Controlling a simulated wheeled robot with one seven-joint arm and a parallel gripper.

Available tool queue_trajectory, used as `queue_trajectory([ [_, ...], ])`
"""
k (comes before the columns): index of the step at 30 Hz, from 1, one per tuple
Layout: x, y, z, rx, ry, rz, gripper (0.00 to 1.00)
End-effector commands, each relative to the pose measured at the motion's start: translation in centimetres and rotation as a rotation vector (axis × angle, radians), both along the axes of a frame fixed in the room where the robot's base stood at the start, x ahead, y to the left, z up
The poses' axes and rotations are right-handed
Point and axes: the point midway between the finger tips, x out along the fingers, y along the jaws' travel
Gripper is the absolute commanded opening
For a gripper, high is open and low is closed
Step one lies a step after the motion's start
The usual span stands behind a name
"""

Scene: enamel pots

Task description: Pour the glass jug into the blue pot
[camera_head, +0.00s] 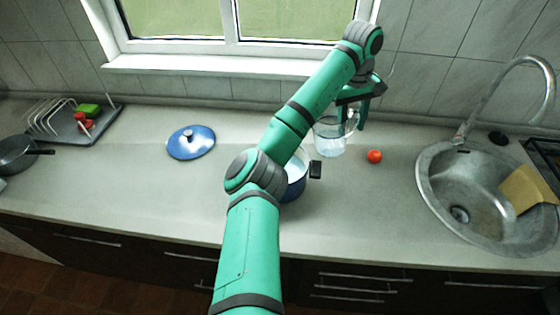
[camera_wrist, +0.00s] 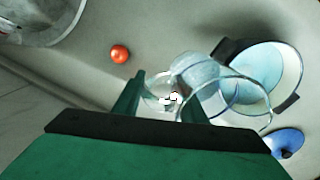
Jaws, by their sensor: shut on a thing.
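The clear glass jug (camera_head: 329,139) looks upright on or just above the counter, behind and right of the blue pot; I cannot tell if its base touches. My gripper (camera_head: 353,113) is shut on the jug's handle side. The wrist view also shows the jug (camera_wrist: 200,78) beyond my gripper (camera_wrist: 163,90), with the handle between the fingers. The blue pot (camera_head: 296,186) stands on the counter, its left part hidden by my arm. Its open, pale interior shows in the wrist view (camera_wrist: 265,75), beside the jug, with dark handles on its rim.
A blue lid (camera_head: 191,142) lies on the counter to the left. A tomato (camera_head: 375,156) sits right of the jug. The sink (camera_head: 460,213) with its tap is at the right. A dish rack (camera_head: 70,128) and a dark pan (camera_head: 17,154) are far left.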

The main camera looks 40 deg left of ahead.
Motion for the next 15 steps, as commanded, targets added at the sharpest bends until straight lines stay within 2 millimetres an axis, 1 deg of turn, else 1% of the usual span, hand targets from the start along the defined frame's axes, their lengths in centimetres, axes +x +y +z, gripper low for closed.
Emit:
queue_trajectory([
  [11,0.30,-0.38,-0.98,0.075,0.090,0.000,0.00],
  [15,0.33,-0.36,-0.32,0.082,0.096,0.001,0.00],
])
